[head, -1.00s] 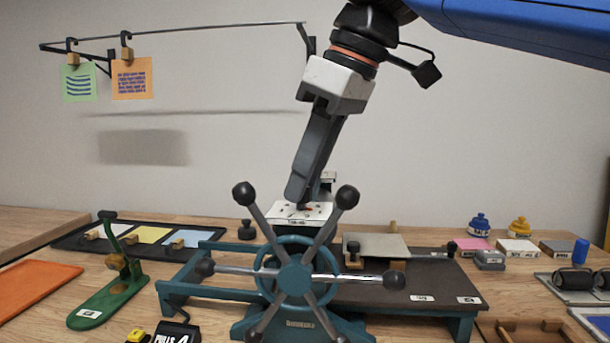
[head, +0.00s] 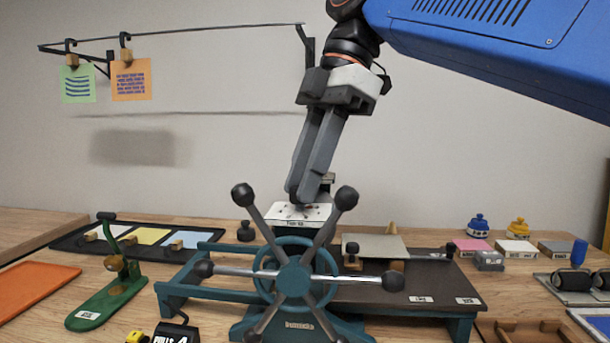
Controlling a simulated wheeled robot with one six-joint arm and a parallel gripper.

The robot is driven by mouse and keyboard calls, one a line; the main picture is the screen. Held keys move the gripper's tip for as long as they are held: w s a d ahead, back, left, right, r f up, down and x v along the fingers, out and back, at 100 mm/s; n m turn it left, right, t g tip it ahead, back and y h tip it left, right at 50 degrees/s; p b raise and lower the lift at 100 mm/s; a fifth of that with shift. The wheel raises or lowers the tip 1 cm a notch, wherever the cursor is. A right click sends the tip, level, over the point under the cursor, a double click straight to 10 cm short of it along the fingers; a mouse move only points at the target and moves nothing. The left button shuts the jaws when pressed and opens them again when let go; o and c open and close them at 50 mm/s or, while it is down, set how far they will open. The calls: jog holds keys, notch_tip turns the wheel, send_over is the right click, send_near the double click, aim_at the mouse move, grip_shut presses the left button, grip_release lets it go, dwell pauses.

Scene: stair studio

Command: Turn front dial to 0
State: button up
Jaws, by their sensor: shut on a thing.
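A white panel (head: 290,213) with small marks and a label on its front edge stands behind the teal press wheel. My gripper (head: 306,198) comes down from above, and its fingertips are at the panel's top. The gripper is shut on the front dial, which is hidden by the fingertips. I cannot read the dial's setting or the numbers on the panel.
A teal hand wheel (head: 294,281) with black-knobbed spokes stands just in front of the panel. A green stamping lever (head: 112,290) and a tray of coloured cards (head: 70,243) lie left. A dark press bed (head: 425,280) and ink pads (head: 515,248) lie right.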

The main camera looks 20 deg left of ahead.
jog(key=shift+n+h, duration=0.4)
jog(key=shift+n, duration=0.6)
jog(key=o, duration=1)
jog(key=shift+w, duration=0.1)
